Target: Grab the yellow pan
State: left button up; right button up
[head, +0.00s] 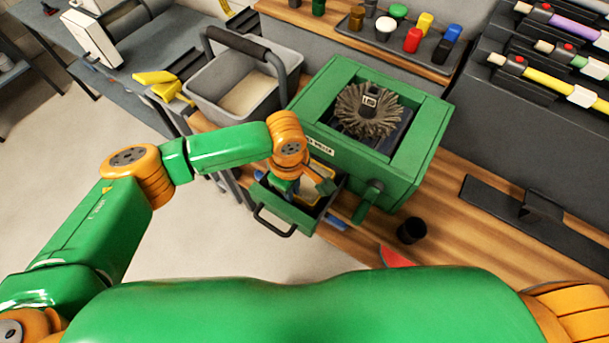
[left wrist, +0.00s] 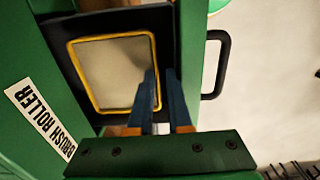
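The yellow pan (left wrist: 110,72) is a shallow tray with a yellow rim and a grey-beige floor. It lies in the pulled-out dark drawer (left wrist: 58,45) of the green brush roller box. In the head view the pan (head: 314,186) is partly hidden by my left gripper and arm. My left gripper (left wrist: 160,75) has its two blue fingers a small gap apart at the pan's rim on the handle side. The rim shows between them; contact is unclear. My right gripper is out of view.
The green box (head: 420,160) holds a round bristle brush (head: 368,108) and has a crank handle (head: 370,195) in front. The drawer has a dark handle (head: 270,222). A black cup (head: 411,231) stands to the right. A grey bucket (head: 225,95) stands behind left.

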pick_arm(q)
jog(key=shift+s+f, duration=0.25)
jog(key=shift+f, duration=0.5)
jog(key=shift+w+f, duration=0.2)
jog(key=shift+f, duration=0.15)
jog(key=shift+w+f, duration=0.25)
jog(key=shift+w, duration=0.2)
jog(key=c, duration=0.3)
jog(key=shift+s+r, duration=0.15)
jog(key=shift+s, duration=0.05)
grip_shut()
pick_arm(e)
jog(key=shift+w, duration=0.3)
pick_arm(q)
jog(key=shift+w, duration=0.1)
